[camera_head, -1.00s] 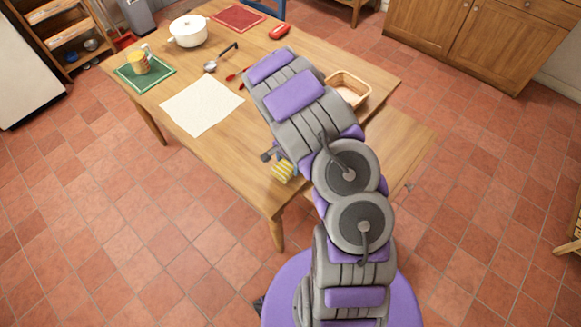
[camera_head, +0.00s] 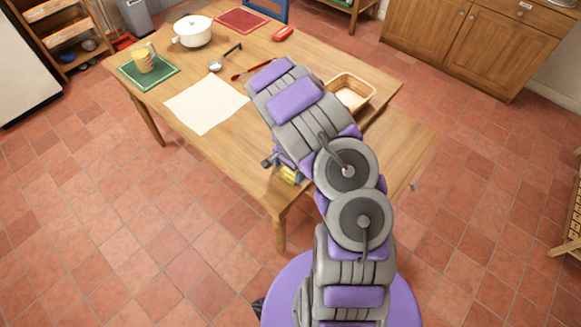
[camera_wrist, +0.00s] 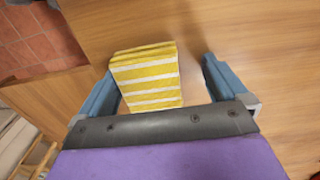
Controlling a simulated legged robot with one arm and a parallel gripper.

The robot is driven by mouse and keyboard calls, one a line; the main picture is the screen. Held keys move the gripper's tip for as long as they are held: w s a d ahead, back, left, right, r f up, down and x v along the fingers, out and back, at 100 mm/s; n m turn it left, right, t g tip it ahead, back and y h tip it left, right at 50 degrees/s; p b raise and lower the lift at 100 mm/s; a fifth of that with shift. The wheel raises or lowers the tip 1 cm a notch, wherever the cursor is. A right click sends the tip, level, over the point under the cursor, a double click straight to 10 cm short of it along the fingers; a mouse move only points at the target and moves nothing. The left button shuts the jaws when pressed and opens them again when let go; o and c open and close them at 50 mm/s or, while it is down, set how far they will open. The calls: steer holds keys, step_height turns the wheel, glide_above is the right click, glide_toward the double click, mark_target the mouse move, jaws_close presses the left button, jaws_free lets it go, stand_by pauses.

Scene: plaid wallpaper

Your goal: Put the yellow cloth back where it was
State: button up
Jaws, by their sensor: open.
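The yellow cloth (camera_wrist: 148,78), folded and white-striped, is on the wooden table (camera_wrist: 230,35) in the wrist view. My gripper (camera_wrist: 158,70) is open, with one blue finger on each side of the cloth. The left finger is close to the cloth's edge; a wider gap shows on the right. I cannot tell if either touches. In the head view a small part of the cloth (camera_head: 290,175) shows near the table's front corner, mostly hidden by my arm and gripper.
The table carries a white napkin (camera_head: 205,103), a green mat (camera_head: 165,77) with a yellow mug (camera_head: 143,61), a white pot (camera_head: 192,31), a ladle (camera_head: 217,66), a red mat (camera_head: 241,20) and a basket (camera_head: 349,92). Bare wood lies left of my arm.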

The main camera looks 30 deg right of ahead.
steer(key=d+r, duration=0.2)
steer(key=r, duration=0.1)
steer(key=d+r+p, duration=0.1)
steer(key=r, duration=0.1)
steer(key=shift+w, duration=0.1)
steer(key=s+a+r+n+p, duration=0.1)
steer(key=s+a+r, duration=0.1)
steer(key=r, duration=0.6)
steer(key=s+a+r+n, duration=0.1)
steer(key=s+r, duration=0.1)
steer(key=r, duration=0.6)
steer(key=s+a+r+n, duration=0.4)
steer(key=s+a+r, duration=0.4)
steer(key=r, duration=0.2)
steer(key=s+a+r+n+g, duration=0.1)
steer(key=s+a+r+n, duration=0.1)
steer(key=s, duration=0.8)
steer(key=s+a+r+n, duration=0.2)
steer(key=s+r+n, duration=0.2)
steer(key=s, duration=0.6)
steer(key=shift+s+r+n+g, duration=0.25)
steer(key=shift+r+n+g, duration=0.15)
steer(key=shift+n, duration=0.5)
